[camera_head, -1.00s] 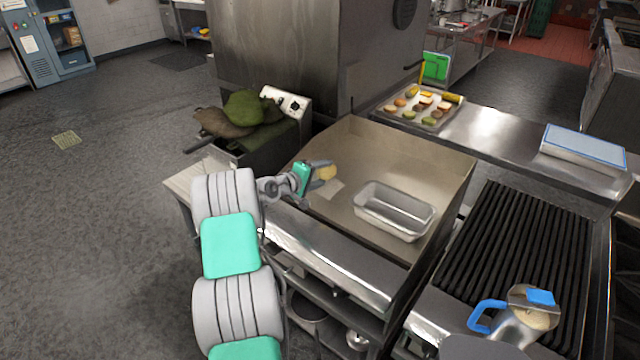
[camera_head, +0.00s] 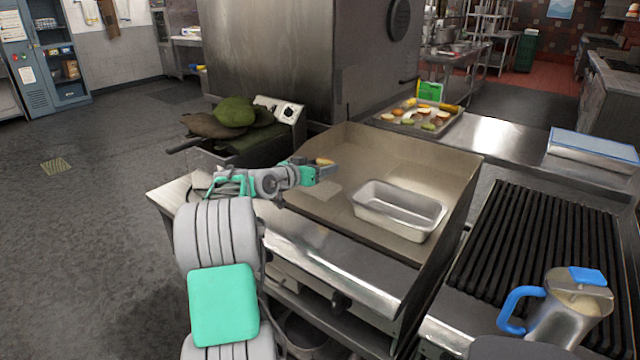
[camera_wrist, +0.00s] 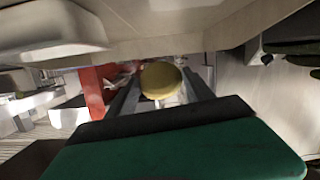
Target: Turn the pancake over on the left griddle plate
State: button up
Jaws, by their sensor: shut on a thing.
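My gripper (camera_head: 322,170) is shut on the pancake (camera_head: 325,161), a small tan-yellow disc. It holds the pancake above the left part of the flat steel griddle plate (camera_head: 350,155). In the head view only a small part of the pancake shows above the fingers. In the wrist view the pancake (camera_wrist: 161,80) sits between the two dark fingers of my gripper (camera_wrist: 163,92). The wrist picture looks turned over, with the plate along the top. I cannot tell which side of the pancake faces down.
A metal loaf pan (camera_head: 400,209) stands on the plate to the right of my gripper. A ribbed grill (camera_head: 548,245) with a blue-handled jug (camera_head: 570,305) is at right. A fryer with dark green items (camera_head: 235,118) is behind left. A food tray (camera_head: 420,116) stands behind the plate.

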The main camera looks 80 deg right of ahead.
jog(key=f+m+b, duration=0.1)
jog(key=f+b, duration=0.1)
jog(key=b, duration=0.2)
jog(key=f+m+b, duration=0.1)
jog(key=f+b, duration=0.2)
jog(key=b, duration=0.1)
jog(key=shift+d+f+m, duration=0.2)
jog(key=shift+m, duration=0.1)
jog(key=o, duration=1.6)
jog(key=shift+a, duration=0.1)
jog(key=shift+b+v, duration=1)
jog(key=shift+v, duration=0.25)
jog(key=shift+b+v, duration=1.45)
jog(key=shift+v, duration=2.25)
